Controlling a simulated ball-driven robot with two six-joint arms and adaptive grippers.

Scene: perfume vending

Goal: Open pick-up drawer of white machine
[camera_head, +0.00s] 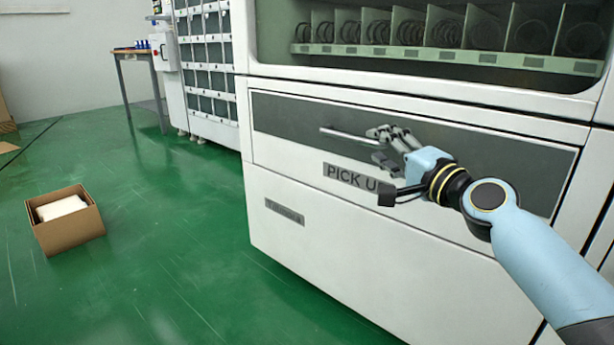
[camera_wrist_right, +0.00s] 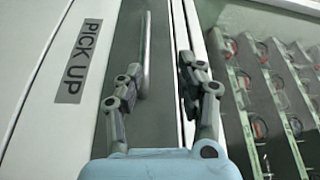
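The white machine (camera_head: 330,235) has a wide pick-up drawer front with a dark grey panel (camera_head: 280,118); it looks shut. A "PICK UP" label (camera_head: 345,176) is below the panel and also shows in the right wrist view (camera_wrist_right: 78,62). A metal bar handle (camera_head: 342,133) sits on the panel. My right gripper (camera_head: 381,145) is open at the handle's right end. In the right wrist view, the handle (camera_wrist_right: 147,45) lies between the spread fingers (camera_wrist_right: 160,63), closer to the left finger. Contact cannot be told. My left gripper is out of view.
Above the drawer is a display window with spiral shelves (camera_head: 420,50). An open cardboard box (camera_head: 72,233) stands on the green floor at left. A table (camera_head: 139,52) and a locker cabinet (camera_head: 207,80) are behind. The floor before the machine is clear.

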